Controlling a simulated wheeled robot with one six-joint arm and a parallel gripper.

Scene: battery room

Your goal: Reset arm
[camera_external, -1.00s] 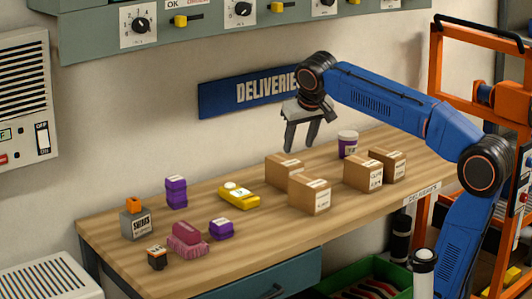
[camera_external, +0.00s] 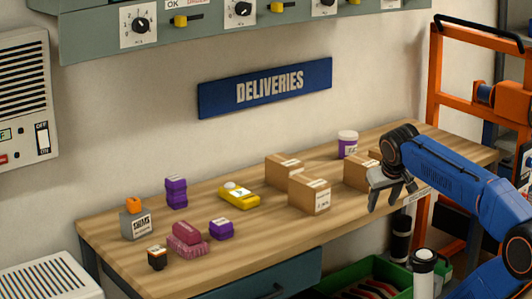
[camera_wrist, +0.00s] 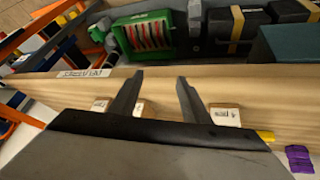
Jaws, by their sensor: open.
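My gripper (camera_external: 390,201) is open and empty. In the external view it hangs at the right front edge of the wooden table (camera_external: 290,241), in front of the cardboard boxes on the right. My blue arm reaches in from the lower right. In the wrist view the two fingers of my gripper (camera_wrist: 155,88) are spread apart, with the table edge (camera_wrist: 230,82) behind them and nothing between them. One cardboard box (camera_external: 357,174) is partly hidden by my gripper.
A green crate (camera_wrist: 150,37) sits below. An orange rack (camera_external: 434,80) stands right.

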